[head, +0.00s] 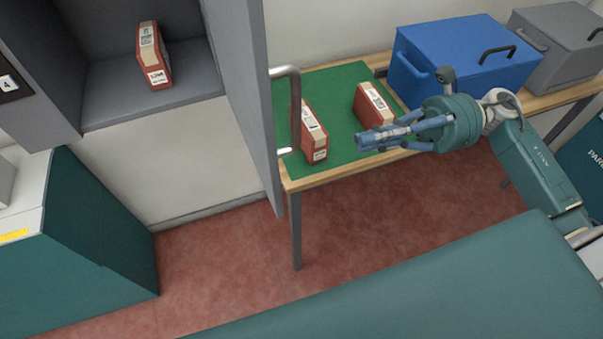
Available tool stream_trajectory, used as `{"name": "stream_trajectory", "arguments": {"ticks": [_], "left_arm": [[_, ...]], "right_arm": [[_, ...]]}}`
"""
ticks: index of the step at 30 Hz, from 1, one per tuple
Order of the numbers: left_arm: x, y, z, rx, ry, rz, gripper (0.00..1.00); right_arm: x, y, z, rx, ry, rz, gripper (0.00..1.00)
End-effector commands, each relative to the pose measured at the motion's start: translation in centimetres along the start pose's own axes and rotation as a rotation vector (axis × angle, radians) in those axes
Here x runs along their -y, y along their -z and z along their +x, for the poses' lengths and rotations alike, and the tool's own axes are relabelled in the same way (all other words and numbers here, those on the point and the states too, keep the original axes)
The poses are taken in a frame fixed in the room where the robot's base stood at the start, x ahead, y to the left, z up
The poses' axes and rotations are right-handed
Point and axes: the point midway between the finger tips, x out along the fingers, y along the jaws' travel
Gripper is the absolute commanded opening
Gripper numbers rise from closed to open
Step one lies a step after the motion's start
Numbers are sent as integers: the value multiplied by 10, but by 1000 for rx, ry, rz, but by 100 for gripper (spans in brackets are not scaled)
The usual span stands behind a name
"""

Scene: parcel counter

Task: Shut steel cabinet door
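The grey steel cabinet (95,112) is at the upper left, with its door (238,75) standing open and seen nearly edge-on. A bar handle (296,110) sticks out from the right side of the door. One red and white parcel (153,62) stands inside the cabinet. My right gripper (368,141) is over the table, to the right of the handle and apart from it. Its fingers point left and overlap in this view, so I cannot tell whether they are open or shut. My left gripper is not in view.
A wooden table with a green mat (345,88) stands right of the door. Two red parcels (313,135) (374,105) stand on it, close to my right gripper. A blue box (455,58) and a grey box (560,45) are behind. Red floor (235,245) is clear below the door.

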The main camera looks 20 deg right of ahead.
Motion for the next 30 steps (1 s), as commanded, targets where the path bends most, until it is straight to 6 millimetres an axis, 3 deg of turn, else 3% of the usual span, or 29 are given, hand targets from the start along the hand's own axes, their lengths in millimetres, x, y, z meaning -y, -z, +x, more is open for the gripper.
{"name": "stream_trajectory", "arguments": {"ticks": [4, 8, 21, 30], "left_arm": [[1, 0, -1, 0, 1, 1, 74], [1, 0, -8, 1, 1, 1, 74], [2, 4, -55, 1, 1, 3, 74], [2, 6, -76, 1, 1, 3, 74]], "right_arm": [[-16, 6, -10, -60, -73, -49, 0], [-20, 6, -1, -64, -84, -54, 0], [-27, 7, 87, -59, -83, -52, 0], [-30, 13, 124, -60, -81, -50, 0]]}}
